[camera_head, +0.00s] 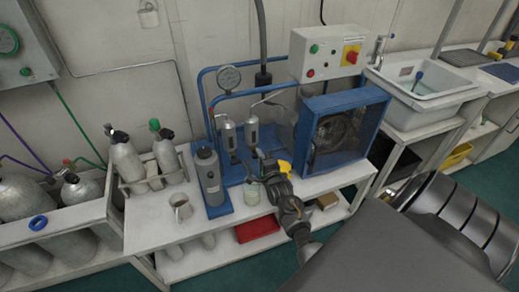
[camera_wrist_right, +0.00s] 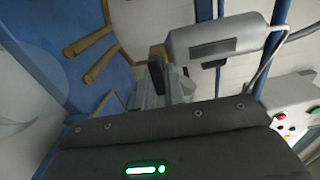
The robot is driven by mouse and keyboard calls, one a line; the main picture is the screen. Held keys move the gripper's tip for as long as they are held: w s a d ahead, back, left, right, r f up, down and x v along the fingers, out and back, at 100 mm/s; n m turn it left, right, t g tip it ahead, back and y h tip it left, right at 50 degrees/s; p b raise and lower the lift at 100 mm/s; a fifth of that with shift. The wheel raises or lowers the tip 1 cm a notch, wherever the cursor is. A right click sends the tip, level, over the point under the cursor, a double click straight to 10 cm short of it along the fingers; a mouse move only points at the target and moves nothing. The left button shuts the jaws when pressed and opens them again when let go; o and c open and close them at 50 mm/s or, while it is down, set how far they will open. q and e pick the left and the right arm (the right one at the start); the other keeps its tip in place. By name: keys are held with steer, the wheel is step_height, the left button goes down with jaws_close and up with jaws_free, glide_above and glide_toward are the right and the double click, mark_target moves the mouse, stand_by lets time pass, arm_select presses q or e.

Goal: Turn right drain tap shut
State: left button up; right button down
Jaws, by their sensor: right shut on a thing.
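My right gripper (camera_head: 264,163) reaches in from the lower right and is just below the right grey separator cylinder (camera_head: 252,131) on the blue compressor frame. It is shut on the right drain tap, which the fingers mostly hide; its exact angle cannot be told. In the right wrist view the fingers (camera_wrist_right: 165,78) are close together below the grey cylinder (camera_wrist_right: 215,38). The left separator cylinder (camera_head: 229,136) hangs beside it. A glass jar (camera_head: 252,194) stands on the bench below the gripper. My left gripper is not in view.
A grey upright canister (camera_head: 209,175) and a metal mug (camera_head: 181,207) stand left of the gripper. The blue fan housing (camera_head: 343,128) is close on the right. A control box (camera_head: 327,54) is above. The bench front (camera_head: 222,228) has some clear surface.

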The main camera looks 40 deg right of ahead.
steer(key=c, duration=1.5)
jaws_free()
steer(key=v, duration=1.1)
steer(key=shift+w, duration=0.1)
